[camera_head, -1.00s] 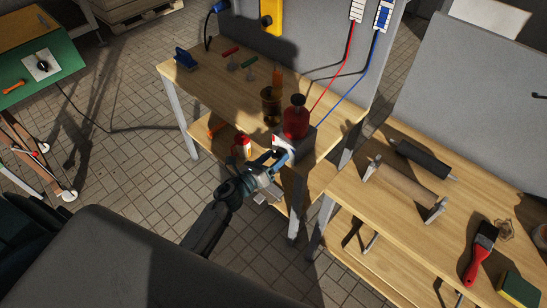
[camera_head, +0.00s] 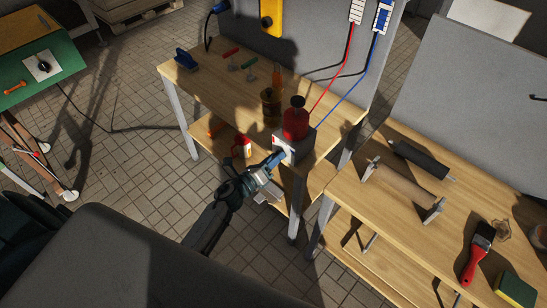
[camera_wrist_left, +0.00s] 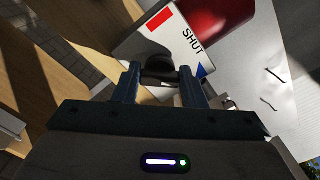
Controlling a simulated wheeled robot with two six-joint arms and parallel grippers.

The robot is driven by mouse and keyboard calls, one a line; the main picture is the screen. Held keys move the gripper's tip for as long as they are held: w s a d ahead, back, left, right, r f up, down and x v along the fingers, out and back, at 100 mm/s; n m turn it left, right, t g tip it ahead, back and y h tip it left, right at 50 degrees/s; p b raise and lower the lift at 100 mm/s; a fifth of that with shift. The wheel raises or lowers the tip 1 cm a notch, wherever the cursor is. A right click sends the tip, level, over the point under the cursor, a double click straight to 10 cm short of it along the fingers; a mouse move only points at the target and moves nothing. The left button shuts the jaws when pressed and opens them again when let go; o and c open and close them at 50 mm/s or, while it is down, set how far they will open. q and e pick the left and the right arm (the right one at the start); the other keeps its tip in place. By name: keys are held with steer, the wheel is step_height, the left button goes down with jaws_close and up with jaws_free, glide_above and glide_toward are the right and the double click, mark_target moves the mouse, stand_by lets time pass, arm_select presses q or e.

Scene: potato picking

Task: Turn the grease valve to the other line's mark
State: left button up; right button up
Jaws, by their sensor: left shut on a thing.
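The grease valve is on the front of a grey block (camera_head: 294,150) under a red reservoir (camera_head: 296,122), at the workbench's front right corner. In the left wrist view its white plate (camera_wrist_left: 135,45) carries a red mark (camera_wrist_left: 160,18), the word SHUT and a blue mark (camera_wrist_left: 201,70). The dark valve handle (camera_wrist_left: 158,68) sits between my left fingers. My left gripper (camera_head: 279,158) is shut on this handle. The fingers hide part of the plate, and I cannot tell exactly which mark the handle points to. My right gripper is not in view.
Red and blue lines run from near the block up to the grey back panel (camera_head: 300,50). An amber bottle (camera_head: 271,105) stands beside the reservoir. A second bench (camera_head: 400,240) at right holds a roller, brush and sponge. Tiled floor is open at left.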

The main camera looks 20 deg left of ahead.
arm_select(q)
steer(key=shift+s+f+n+p, duration=0.15)
steer(key=shift+n+p, duration=2.15)
steer(key=shift+n, duration=2.85)
steer(key=shift+w+f+n+p, duration=0.15)
steer(key=shift+n+p, duration=2.1)
steer(key=shift+n, duration=2.9)
steer(key=shift+s, duration=0.1)
steer(key=o, duration=1)
steer(key=shift+b+v, duration=1.3)
steer(key=shift+v, duration=4.05)
